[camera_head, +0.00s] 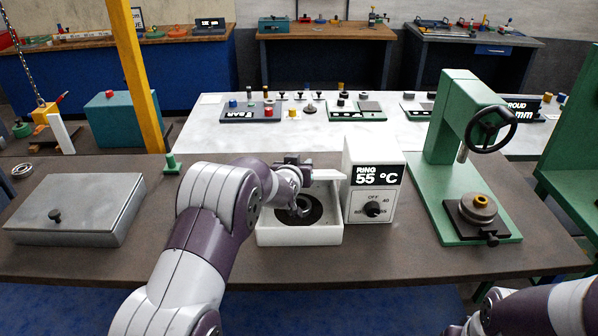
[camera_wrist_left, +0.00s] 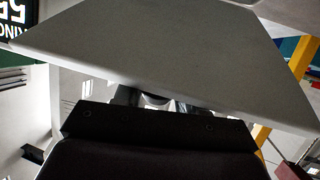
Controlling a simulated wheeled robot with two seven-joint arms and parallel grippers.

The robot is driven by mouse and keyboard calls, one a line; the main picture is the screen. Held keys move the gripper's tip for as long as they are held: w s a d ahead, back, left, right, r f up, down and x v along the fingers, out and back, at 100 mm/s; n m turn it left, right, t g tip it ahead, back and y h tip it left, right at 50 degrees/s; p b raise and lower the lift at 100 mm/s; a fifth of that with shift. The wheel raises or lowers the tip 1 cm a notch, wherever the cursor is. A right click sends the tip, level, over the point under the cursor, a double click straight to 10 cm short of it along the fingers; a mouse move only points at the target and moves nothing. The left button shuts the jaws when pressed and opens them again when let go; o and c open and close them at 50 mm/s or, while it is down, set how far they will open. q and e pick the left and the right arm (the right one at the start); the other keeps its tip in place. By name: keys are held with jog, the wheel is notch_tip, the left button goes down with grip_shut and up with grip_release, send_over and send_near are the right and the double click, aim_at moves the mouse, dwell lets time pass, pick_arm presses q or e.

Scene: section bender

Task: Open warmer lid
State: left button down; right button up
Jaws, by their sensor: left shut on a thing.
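The warmer is a white box (camera_head: 300,236) with a dark round plate (camera_head: 315,212) inside and a control unit (camera_head: 360,215) at its right reading "RING 55 °C". Its white lid (camera_head: 328,176) stands raised at the back, and the inside of the box shows. In the left wrist view the lid is a broad pale panel (camera_wrist_left: 165,50) across the top. My left gripper (camera_wrist_left: 150,98) is shut at the lid's near edge; the exact grip is hidden under the panel. In the head view my wrist covers the lid's left part. My right gripper is out of view.
A grey metal box (camera_head: 78,210) with a black knob is at the left. A small green-based post (camera_head: 172,165) stands behind my arm. A green press (camera_head: 460,150) with a handwheel stands at the right. The brown bench (camera_head: 330,265) is clear in front of the warmer.

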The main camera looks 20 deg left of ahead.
pick_arm(q)
jog(key=shift+w+r, duration=0.15)
jog(key=shift+r, duration=0.15)
jog(key=c, duration=0.8)
grip_release()
jog(key=shift+o, duration=0.2)
jog(key=shift+f, duration=0.1)
jog(key=shift+s, duration=0.25)
jog(key=shift+s, duration=0.35)
jog(key=b+v, duration=0.3)
jog(key=v, duration=0.9)
jog(key=shift+w+d, duration=0.15)
